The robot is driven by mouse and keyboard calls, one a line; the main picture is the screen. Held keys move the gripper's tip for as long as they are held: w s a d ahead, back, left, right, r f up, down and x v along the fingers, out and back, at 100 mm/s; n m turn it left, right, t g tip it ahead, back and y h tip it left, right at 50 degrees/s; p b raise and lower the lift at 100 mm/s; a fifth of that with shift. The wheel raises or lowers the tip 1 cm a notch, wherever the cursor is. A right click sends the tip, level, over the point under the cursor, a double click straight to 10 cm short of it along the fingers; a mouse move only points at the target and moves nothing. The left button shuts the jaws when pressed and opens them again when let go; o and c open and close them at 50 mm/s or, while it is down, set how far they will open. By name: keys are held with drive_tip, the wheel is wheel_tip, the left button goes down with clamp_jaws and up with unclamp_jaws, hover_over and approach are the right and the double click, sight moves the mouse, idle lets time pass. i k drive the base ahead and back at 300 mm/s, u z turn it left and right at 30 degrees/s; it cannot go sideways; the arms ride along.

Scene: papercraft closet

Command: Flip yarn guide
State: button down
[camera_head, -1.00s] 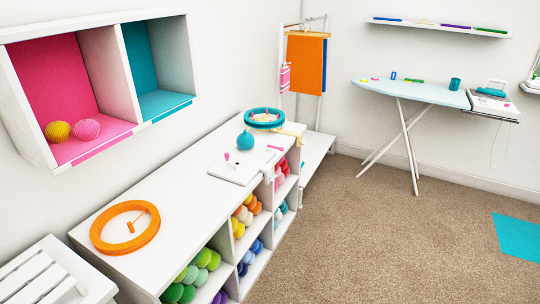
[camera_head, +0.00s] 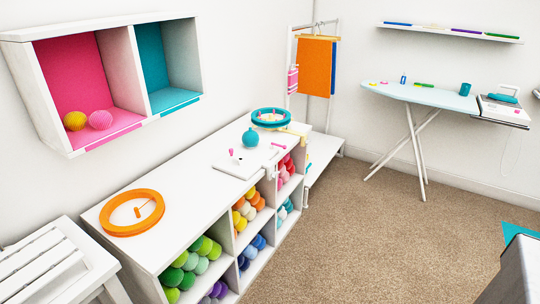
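No part is plainly recognisable as the yarn guide at this size. A flat white board (camera_head: 238,168) lies on the white shelf top, with small pink pieces on it. A teal round bottle-like object (camera_head: 250,138) stands at its back edge. An orange ring (camera_head: 132,212) with a small orange peg inside lies at the near end of the shelf top. A teal ring (camera_head: 271,118) lies at the far end. My gripper is not in view; only a white and dark part of my arm shows at the lower right, far from the shelf.
The low white shelf unit (camera_head: 175,200) holds several coloured yarn balls in its cubbies. A wall box (camera_head: 130,65) hangs above it. A white slatted seat (camera_head: 45,265) stands at lower left. An ironing board (camera_head: 420,96) stands at back right. The carpet (camera_head: 340,235) between is clear.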

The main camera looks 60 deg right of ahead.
sight(285, 146)
drive_tip(key=u, duration=0.85)
drive_tip(key=k, duration=1.05)
drive_tip(key=z, duration=4.6)
drive_tip(key=i, duration=0.15)
drive_tip(key=u, duration=3.35)
drive_tip(key=i, duration=0.15)
drive_tip(key=z, duration=0.35)
